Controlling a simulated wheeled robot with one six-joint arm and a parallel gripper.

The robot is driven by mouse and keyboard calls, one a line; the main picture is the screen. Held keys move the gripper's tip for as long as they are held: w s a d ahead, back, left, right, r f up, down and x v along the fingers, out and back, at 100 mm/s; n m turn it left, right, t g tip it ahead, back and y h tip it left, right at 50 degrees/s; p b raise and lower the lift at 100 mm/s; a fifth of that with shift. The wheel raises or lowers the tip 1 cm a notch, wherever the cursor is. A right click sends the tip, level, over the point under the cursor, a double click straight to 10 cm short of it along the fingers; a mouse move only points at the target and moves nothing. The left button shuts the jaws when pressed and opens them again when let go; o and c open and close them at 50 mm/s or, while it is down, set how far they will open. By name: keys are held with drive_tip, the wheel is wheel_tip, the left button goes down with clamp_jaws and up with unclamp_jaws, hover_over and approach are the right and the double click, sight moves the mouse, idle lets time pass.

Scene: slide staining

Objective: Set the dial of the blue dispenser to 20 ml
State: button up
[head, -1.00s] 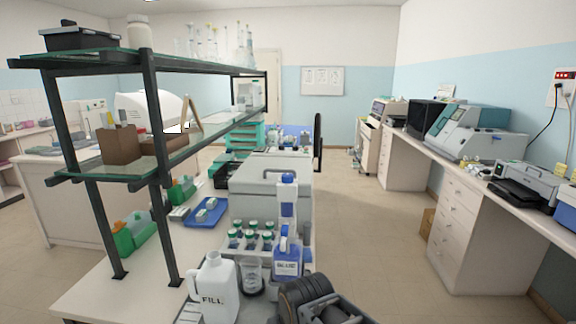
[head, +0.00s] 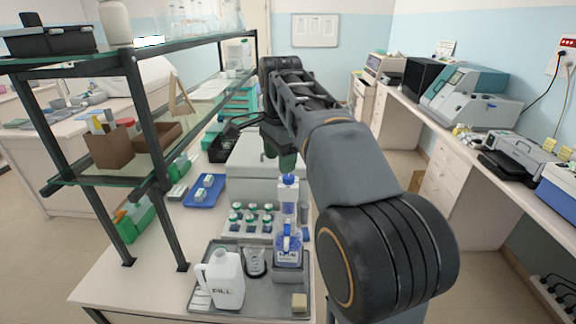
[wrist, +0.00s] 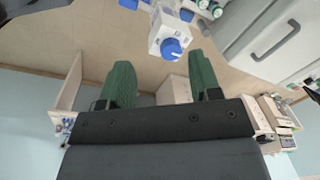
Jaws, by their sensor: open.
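The blue dispenser (head: 287,256) is a blue labelled bottle with a tall white and blue head, upright on the grey tray in the head view. In the wrist view its white head (wrist: 158,27) carries a round blue dial (wrist: 171,48) with a small pale mark; I cannot read a setting. My gripper (wrist: 160,60) is open, its two green fingers apart to the left and right of the dial in the picture, with nothing held. In the head view my gripper (head: 284,160) is just above and behind the dispenser head, and its fingers are partly hidden.
A white FILL jug (head: 222,280) and a glass beaker (head: 254,262) stand left of the dispenser on the grey tray (head: 262,300). Several green-capped bottles (head: 252,220) stand behind. A grey box (head: 245,180) is further back. A shelf frame (head: 148,140) rises at left.

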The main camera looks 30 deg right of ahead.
sight(288, 176)
drive_tip(key=w+d+r+m+p, duration=0.1)
drive_tip(key=w+d+r+m, duration=0.15)
drive_tip(key=r+m, duration=0.45)
drive_tip(key=shift+g, duration=0.4)
drive_tip(key=f, duration=0.4)
drive_tip(key=f+b, duration=0.1)
drive_tip(key=f, duration=0.4)
drive_tip(key=f+b, duration=0.1)
drive_tip(key=f, duration=0.3)
drive_tip(key=shift+s+d+f, duration=0.25)
drive_tip(key=shift+d+f, duration=0.05)
drive_tip(key=shift+f, duration=0.1)
drive_tip(key=c, duration=0.9)
